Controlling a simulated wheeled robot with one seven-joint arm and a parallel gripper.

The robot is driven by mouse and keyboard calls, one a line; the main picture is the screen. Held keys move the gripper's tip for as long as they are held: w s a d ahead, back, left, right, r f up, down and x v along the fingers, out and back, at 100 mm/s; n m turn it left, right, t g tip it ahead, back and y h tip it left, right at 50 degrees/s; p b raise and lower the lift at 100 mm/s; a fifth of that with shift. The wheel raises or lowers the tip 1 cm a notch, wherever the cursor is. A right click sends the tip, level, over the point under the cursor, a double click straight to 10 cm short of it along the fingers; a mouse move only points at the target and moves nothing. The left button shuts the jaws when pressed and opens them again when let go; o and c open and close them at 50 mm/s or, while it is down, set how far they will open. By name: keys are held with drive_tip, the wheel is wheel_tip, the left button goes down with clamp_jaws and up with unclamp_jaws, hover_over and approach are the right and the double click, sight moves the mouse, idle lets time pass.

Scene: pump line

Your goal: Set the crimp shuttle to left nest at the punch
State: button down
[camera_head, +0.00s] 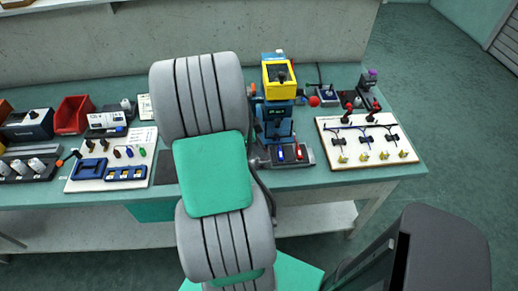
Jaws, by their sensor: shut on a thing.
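The punch (281,118) is a blue press with a yellow-framed top and a red ball knob on its right, standing at the back of the bench. At its foot is a dark grey low block with a blue and a red insert, which looks like the crimp shuttle (287,162). Its left end is close to my arm, and I cannot tell which nest it is set to. My large grey and green arm reaches over the bench just left of the punch. My gripper is hidden behind the arm, so its jaws and anything in them do not show.
A white board with black cables and brass fittings (368,140) lies right of the punch. A white tool board (112,160) with blue holders lies left of my arm. A red bin (73,115) and small devices stand further left. The bench's front right corner (400,180) is clear.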

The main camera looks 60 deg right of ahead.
drive_tip(key=c, duration=1.3)
unclamp_jaws()
drive_tip(key=shift+s, duration=0.1)
drive_tip(key=shift+r, duration=0.15)
drive_tip(key=v, duration=0.7)
drive_tip(key=shift+r, duration=0.3)
